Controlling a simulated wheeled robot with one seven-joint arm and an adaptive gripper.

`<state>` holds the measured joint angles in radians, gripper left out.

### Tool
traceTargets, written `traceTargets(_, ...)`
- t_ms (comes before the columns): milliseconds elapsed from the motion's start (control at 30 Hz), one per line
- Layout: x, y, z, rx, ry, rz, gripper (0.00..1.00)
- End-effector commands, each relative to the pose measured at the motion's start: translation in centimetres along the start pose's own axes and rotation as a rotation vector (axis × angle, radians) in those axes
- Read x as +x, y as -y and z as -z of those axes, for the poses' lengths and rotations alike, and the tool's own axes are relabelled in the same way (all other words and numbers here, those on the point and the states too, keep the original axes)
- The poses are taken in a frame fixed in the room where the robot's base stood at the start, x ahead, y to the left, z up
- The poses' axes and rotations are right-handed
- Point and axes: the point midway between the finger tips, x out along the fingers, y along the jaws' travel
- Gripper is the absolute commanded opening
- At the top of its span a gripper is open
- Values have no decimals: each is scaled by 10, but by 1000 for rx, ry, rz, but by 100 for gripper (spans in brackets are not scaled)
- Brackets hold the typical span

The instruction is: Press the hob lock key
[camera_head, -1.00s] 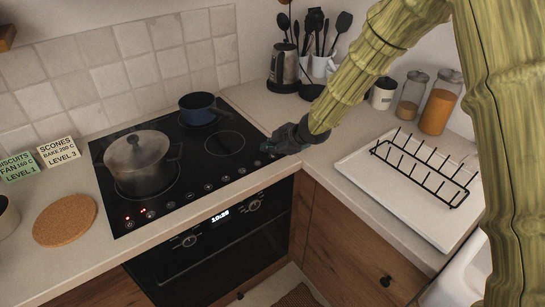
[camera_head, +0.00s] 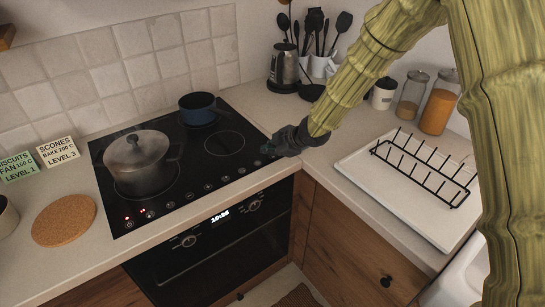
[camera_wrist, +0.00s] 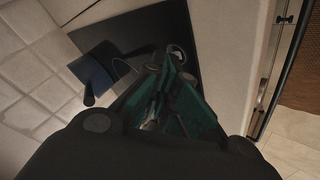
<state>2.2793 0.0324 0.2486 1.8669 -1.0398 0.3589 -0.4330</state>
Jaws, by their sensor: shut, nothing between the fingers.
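The black glass hob (camera_head: 180,182) is set in the worktop, with a row of round touch keys (camera_head: 195,195) along its front edge. Red lights glow at the left end of this row. I cannot tell the lock key's symbol at this size. My gripper (camera_head: 268,149) is shut and empty, low at the hob's right front corner, near the right end of the key row. In the wrist view the green fingertips (camera_wrist: 172,62) are together over the hob (camera_wrist: 150,38), with a pale ring mark (camera_wrist: 177,52) beside them. I cannot tell whether they touch the glass.
A steaming lidded pot (camera_head: 140,165) stands on the hob's left side and a blue pan (camera_head: 198,109) at the back. A kettle (camera_head: 284,68) and utensils stand behind my arm. A white tray with a black rack (camera_head: 425,172) lies to the right.

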Motion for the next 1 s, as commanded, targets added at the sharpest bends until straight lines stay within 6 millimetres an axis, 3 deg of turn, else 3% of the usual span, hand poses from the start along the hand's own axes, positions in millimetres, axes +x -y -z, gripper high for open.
traceTargets(1000, 6, 6, -6, 2, 3, 4, 0)
